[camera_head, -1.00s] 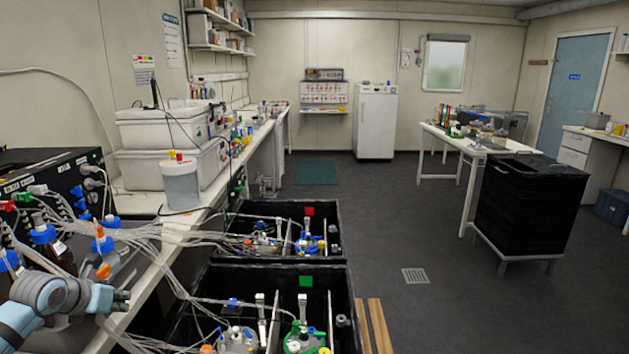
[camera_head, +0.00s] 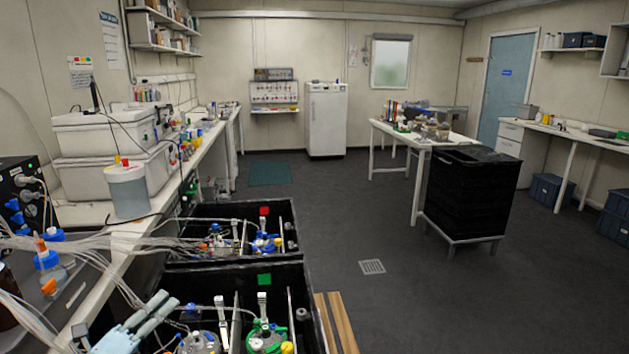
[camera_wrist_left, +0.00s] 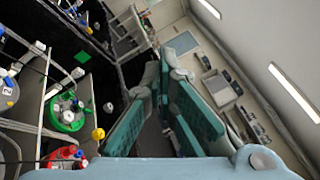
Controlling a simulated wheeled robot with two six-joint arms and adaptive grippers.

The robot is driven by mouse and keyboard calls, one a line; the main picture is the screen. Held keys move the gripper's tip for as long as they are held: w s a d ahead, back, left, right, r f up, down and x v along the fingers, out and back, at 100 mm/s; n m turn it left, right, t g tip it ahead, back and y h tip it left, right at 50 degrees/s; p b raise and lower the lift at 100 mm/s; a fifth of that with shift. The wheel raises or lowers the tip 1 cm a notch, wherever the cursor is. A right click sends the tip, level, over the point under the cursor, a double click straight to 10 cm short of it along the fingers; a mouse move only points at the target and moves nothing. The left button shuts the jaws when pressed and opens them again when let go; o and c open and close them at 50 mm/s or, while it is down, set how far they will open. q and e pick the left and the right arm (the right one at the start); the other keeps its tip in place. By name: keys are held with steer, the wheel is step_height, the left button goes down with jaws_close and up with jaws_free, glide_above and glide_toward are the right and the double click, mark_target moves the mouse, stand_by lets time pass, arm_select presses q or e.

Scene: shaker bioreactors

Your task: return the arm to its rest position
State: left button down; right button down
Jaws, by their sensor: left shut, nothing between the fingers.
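My left gripper (camera_head: 166,303) is at the lower left of the head view, low over the left side of the near black box. It is shut and empty. In the left wrist view its two teal-padded fingers (camera_wrist_left: 163,75) reach up from the bottom centre, with nothing between them. Part of the arm behind it is cut off by the bottom edge of the head view. My right gripper is not in view.
The near black box (camera_head: 308,300) holds green- and blue-capped vessels; a second box (camera_head: 292,212) is behind it. Tubes run from bottles on the left bench (camera_head: 128,233) across to the boxes. A black crate (camera_head: 470,195) stands right.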

arm_select(q)
steer(key=s+a+f+n+g+y, duration=0.25)
steer(key=s+f+n+y, duration=0.4)
steer(key=n, duration=0.45)
steer(key=s+a+f+n+g+y, duration=0.1)
steer(key=s+f+n+g+y, duration=0.2)
steer(key=s+f+n+y, duration=0.6)
steer(key=s+d+f+n+g+h, duration=0.6)
steer(key=s+d+f+g+h, duration=0.4)
steer(key=s, duration=0.4)
step_height(320, 180, down, 20)
steer(key=s+b, duration=0.2)
steer(key=s+f+g, duration=0.1)
steer(key=s+f, duration=1.3)
steer(key=shift+s+f+n+g+b, duration=0.3)
steer(key=shift+s+f+g+b, duration=0.05)
steer(key=shift+b, duration=0.05)
